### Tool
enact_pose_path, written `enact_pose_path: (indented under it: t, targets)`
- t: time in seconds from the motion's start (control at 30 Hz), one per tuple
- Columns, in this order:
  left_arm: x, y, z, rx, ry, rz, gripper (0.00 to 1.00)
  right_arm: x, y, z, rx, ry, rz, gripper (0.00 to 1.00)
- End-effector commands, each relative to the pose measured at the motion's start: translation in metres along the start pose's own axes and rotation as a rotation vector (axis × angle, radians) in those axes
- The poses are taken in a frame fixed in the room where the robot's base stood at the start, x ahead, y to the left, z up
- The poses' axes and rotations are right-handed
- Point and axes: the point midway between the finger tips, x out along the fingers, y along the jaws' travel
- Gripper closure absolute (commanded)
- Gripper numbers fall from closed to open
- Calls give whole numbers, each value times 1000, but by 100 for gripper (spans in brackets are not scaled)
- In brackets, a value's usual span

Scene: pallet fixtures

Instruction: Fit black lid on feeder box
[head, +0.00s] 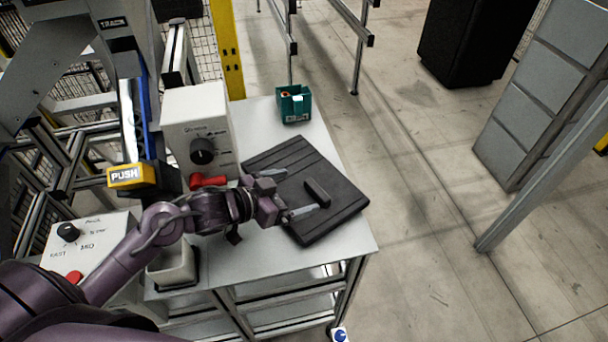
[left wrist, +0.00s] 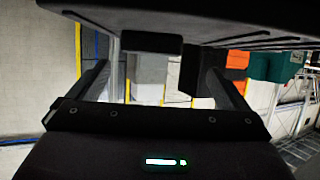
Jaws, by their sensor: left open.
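The black lid (head: 275,163) is a flat, grooved panel with a raised bar handle (head: 317,191), lying on the light table. In the left wrist view, the lid (left wrist: 230,22) spans the top and its handle (left wrist: 151,43) shows between the fingers. My left gripper (head: 301,190) is open over the lid, its fingers spread on either side of the handle's near end, with nothing clamped. The fingers also show in the left wrist view (left wrist: 155,68). A white open box (head: 174,267) sits partly hidden behind my left arm; I cannot tell whether it is the feeder box. My right gripper is not visible.
A small green bin (head: 294,105) with items stands at the table's (head: 340,244) back edge. Another control panel (head: 85,243) is at lower left.

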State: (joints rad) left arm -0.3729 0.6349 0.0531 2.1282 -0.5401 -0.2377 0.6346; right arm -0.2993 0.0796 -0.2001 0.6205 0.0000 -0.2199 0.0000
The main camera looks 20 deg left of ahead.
Motion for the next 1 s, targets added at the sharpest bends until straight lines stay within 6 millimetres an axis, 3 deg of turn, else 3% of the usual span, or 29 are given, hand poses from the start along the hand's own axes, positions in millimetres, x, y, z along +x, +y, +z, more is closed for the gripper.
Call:
enact_pose_path:
  t: [0.6, 0.87, 1.0]
  targets:
    - [72, 5, 4, 0, 2, 0, 2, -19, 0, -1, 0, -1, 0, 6]
    - [76, 5, 6, 1, 0, 1, 2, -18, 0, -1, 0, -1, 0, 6]
    - [75, 5, 6, 1, 0, 0, 18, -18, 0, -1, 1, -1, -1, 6]
